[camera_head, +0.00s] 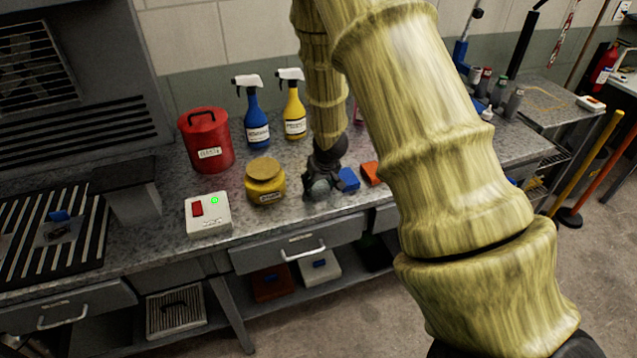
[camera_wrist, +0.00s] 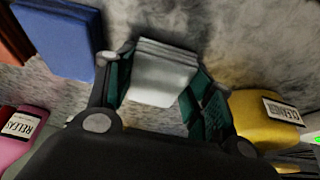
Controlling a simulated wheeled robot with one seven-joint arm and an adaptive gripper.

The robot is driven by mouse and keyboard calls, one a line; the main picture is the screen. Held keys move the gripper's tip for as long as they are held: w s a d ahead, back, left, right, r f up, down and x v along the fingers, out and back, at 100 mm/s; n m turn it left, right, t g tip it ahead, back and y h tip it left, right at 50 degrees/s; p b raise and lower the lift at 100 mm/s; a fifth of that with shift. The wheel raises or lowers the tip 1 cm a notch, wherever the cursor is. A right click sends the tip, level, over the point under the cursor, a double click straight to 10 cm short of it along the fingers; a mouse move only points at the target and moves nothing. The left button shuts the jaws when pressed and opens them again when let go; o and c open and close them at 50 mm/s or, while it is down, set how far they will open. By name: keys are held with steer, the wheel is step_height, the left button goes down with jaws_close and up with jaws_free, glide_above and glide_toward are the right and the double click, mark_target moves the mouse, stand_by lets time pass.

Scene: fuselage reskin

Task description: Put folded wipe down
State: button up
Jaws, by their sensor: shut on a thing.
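My gripper (camera_wrist: 162,88) is shut on a folded wipe, with its dark fingers and green pads on either side. The folded wipe (camera_wrist: 162,70) is a pale grey-white stack of layers in the wrist view. In the head view my gripper (camera_head: 322,186) is low over the front part of the grey speckled bench (camera_head: 220,259), between a yellow jar and a blue block. The wipe is largely hidden there by the gripper. I cannot tell whether the wipe touches the bench.
A yellow jar (camera_head: 265,182) stands left of my gripper, and a blue block (camera_head: 348,179) and an orange block (camera_head: 370,173) lie close right. A white box with a green light (camera_head: 208,215), a red can (camera_head: 206,140) and blue (camera_head: 254,115) and yellow (camera_head: 294,108) spray bottles stand around.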

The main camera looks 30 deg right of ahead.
steer(key=shift+s+a+f, duration=0.1)
steer(key=shift+s+f, duration=0.15)
steer(key=shift+f, duration=0.1)
steer(key=o, duration=1.1)
steer(key=shift+f, duration=0.15)
steer(key=shift+o, duration=0.2)
steer(key=shift+w+f, duration=0.15)
steer(key=shift+w, duration=0.05)
steer(key=shift+s+r, duration=0.1)
steer(key=shift+r, duration=0.1)
steer(key=shift+r, duration=0.1)
